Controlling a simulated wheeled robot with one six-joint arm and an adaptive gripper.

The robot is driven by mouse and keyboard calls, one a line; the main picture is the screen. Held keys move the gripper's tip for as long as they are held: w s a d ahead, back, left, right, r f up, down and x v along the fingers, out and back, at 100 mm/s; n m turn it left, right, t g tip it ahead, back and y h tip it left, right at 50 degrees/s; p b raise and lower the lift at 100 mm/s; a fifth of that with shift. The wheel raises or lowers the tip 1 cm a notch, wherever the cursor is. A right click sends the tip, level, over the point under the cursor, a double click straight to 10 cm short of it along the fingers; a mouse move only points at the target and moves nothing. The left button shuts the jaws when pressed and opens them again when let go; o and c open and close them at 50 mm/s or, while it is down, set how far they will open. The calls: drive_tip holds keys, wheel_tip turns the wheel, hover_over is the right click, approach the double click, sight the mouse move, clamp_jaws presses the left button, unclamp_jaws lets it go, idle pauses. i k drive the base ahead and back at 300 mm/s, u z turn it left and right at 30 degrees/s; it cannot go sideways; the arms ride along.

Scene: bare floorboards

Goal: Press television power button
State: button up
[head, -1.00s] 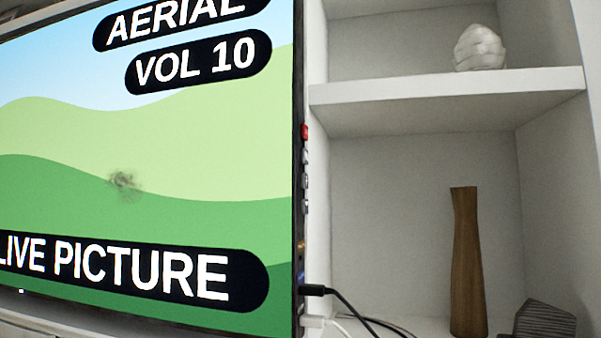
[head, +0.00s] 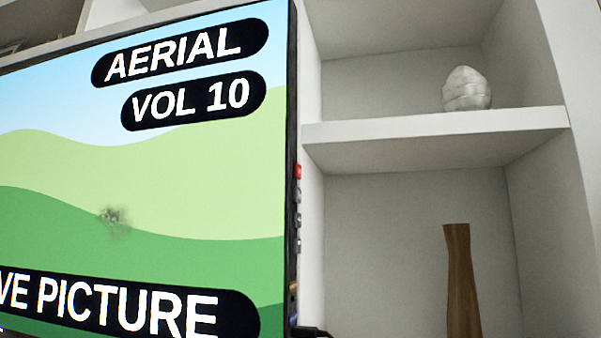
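The television (head: 200,215) fills the left half of the head view. Its screen is lit with green hills, a blue sky and the words "AERIAL", "VOL 10" and part of "LIVE PICTURE". On its right side edge is a red button (head: 298,171) at the top of a column of small grey buttons (head: 298,220). The red one stands out as the likely power button, though no marking on it is readable.
White shelves (head: 440,132) stand right of the television. A white ornament (head: 466,89) sits on the upper shelf, and a tall brown wooden vase (head: 461,280) stands below. Space beside the buttons looks clear.

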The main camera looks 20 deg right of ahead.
sight(297, 168)
drive_tip(key=u, duration=1)
drive_tip(key=k, duration=0.9)
drive_tip(key=z, duration=1.35)
